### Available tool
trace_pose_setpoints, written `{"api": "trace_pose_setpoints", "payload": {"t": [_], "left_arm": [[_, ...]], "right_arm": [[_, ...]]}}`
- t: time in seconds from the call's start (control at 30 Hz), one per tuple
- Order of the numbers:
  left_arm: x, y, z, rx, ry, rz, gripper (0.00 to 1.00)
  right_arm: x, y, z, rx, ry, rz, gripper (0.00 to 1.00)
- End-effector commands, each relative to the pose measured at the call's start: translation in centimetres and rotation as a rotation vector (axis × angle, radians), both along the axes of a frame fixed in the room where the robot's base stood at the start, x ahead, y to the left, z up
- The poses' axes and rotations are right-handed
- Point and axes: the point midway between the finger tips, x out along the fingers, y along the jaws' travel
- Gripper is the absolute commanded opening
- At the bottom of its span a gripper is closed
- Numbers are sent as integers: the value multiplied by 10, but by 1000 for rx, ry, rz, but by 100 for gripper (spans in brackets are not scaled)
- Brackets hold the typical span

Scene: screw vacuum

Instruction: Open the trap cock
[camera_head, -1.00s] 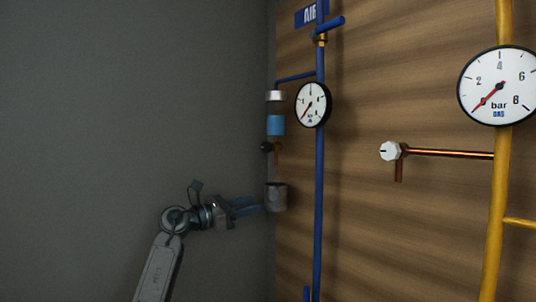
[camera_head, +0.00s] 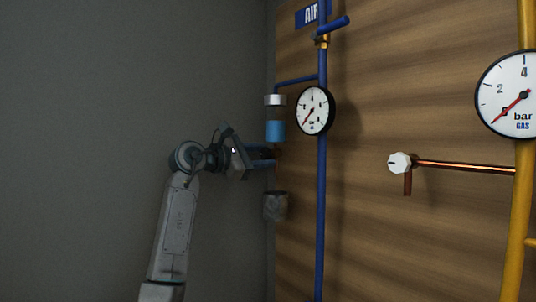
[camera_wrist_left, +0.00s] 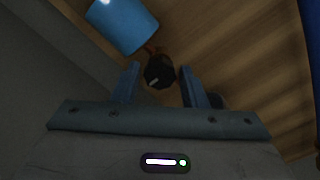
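The trap cock's black round knob (camera_wrist_left: 159,71) shows in the left wrist view, just below the blue trap bowl (camera_wrist_left: 122,24). A pale mark runs across the knob. My left gripper (camera_wrist_left: 160,75) is open, with one finger on each side of the knob and visible gaps to both. In the head view the left gripper (camera_head: 266,158) is directly under the blue trap bowl (camera_head: 275,132), and its fingers hide the knob. I cannot tell how deep the fingers reach around the knob. My right gripper is not in view.
A grey cup (camera_head: 275,206) is on the board below the gripper. The blue air pipe (camera_head: 321,190) and round air gauge (camera_head: 315,110) stand close on the right. A white knob (camera_head: 399,163) sits on a copper branch of the yellow gas pipe (camera_head: 521,215). Left is plain grey wall.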

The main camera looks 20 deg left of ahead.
Motion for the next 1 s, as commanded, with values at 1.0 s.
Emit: {"api": "trace_pose_setpoints", "payload": {"t": [1.0], "left_arm": [[5,-9,-1,-39,33,2,7]], "right_arm": [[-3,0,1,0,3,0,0]]}}
